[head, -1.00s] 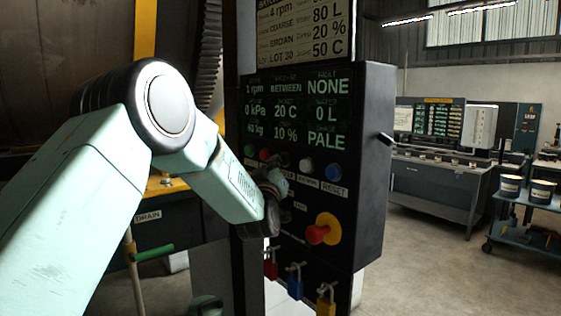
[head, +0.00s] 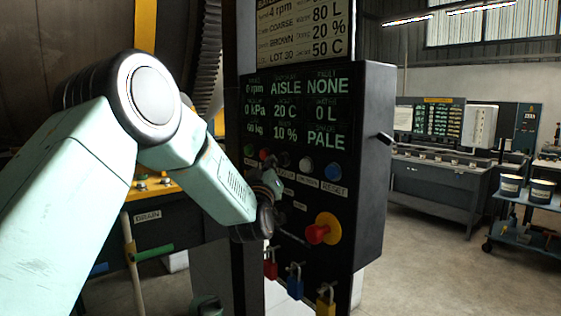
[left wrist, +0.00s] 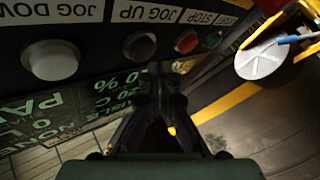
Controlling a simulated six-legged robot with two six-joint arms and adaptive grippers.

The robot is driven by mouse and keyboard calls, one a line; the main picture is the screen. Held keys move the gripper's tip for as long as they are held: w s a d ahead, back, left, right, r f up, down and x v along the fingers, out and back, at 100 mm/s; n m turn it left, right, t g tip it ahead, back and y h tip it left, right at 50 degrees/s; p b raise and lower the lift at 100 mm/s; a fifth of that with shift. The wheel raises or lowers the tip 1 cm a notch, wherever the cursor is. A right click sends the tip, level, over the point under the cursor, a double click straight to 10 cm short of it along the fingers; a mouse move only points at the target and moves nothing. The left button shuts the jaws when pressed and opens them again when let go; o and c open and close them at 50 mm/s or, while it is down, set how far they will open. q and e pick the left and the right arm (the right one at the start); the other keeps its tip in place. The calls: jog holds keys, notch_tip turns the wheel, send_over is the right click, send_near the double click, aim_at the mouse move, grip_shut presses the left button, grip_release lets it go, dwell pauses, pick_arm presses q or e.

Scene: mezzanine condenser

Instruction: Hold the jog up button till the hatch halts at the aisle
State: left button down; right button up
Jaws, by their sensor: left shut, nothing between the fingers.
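My left gripper (head: 272,186) is shut and empty in front of the black control panel (head: 372,130), just below its row of buttons. In the left wrist view its fingertips (left wrist: 160,82) are close to the round jog up button (left wrist: 139,46), seen under the JOG UP label. The fingertips look apart from the button, though the exact gap is hard to judge. The jog down button (left wrist: 50,60) is beside it. The panel display (head: 290,108) reads AISLE, 0 rpm and fault NONE. I cannot make out the hatch itself. My right gripper is not in view.
A red stop knob (head: 318,234) on a yellow plate is low on the panel, with red, blue and yellow padlocks (head: 295,284) below. A green drain handle (head: 152,252) is at left. A cart with tins (head: 541,190) stands right; open floor lies between.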

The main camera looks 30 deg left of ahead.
pick_arm(q)
jog(key=shift+s+a, duration=0.1)
jog(key=shift+s, duration=0.05)
jog(key=s, duration=0.1)
jog(key=s+a, duration=0.1)
jog(key=s, duration=0.2)
jog(key=shift+s+a, duration=0.2)
jog(key=shift+a, duration=0.15)
dwell(0.3)
